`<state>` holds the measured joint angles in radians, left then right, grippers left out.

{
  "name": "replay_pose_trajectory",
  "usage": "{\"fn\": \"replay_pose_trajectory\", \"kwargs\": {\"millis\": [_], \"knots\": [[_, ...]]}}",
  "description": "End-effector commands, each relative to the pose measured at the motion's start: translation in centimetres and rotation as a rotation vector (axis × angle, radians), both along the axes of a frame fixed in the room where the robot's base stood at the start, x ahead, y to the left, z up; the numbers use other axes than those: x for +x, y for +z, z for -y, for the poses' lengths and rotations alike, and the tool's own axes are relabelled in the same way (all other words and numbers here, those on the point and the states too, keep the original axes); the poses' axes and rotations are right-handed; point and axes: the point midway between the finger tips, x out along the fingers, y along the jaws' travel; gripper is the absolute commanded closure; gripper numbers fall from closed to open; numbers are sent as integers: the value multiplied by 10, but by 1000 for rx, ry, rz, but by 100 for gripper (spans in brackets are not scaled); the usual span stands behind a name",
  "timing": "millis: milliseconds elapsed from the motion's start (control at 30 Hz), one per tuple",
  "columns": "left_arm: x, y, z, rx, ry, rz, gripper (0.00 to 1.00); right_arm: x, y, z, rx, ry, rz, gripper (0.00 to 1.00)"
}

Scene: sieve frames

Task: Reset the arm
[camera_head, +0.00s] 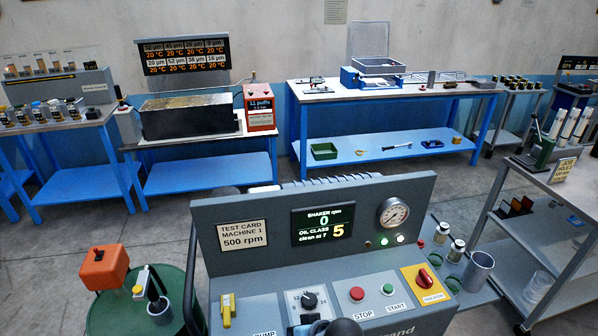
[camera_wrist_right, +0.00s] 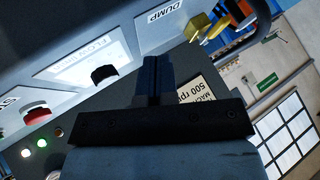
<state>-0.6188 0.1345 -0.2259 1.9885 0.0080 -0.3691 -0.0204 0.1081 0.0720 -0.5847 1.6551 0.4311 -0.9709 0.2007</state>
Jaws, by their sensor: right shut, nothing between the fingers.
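My right gripper (camera_wrist_right: 157,62) shows in the right wrist view. Its two dark fingers are together with nothing between them. I cannot tell whether the fingertips touch the panel. My left arm and gripper are not in view.
The panel carries a yellow lever (camera_head: 227,310), a red STOP button (camera_head: 357,294), a green START button (camera_head: 388,289) and a red rotary switch (camera_head: 424,279). A green drum (camera_head: 172,310) stands left. A grey side table (camera_head: 565,185) stands right. Blue benches line the back wall.

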Motion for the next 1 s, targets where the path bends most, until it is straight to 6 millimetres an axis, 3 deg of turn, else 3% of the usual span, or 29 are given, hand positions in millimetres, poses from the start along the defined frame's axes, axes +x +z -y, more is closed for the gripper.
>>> {"fn": "replay_pose_trajectory", "kwargs": {"millis": [33, 233, 400, 500, 700, 1000], "knots": [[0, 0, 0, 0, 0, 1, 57, -17, -14, 16, 4, -39, 24, 100], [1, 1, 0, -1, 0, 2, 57, -76, -45, 91, -52, -175, 183, 100], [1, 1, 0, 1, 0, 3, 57, -132, -54, 155, -159, -247, 313, 100], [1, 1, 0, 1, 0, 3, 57, -158, -53, 182, -218, -263, 373, 100], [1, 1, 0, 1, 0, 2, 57, -182, -48, 208, -281, -268, 433, 100], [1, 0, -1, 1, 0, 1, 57, -183, -48, 209, -286, -268, 439, 100]]}}
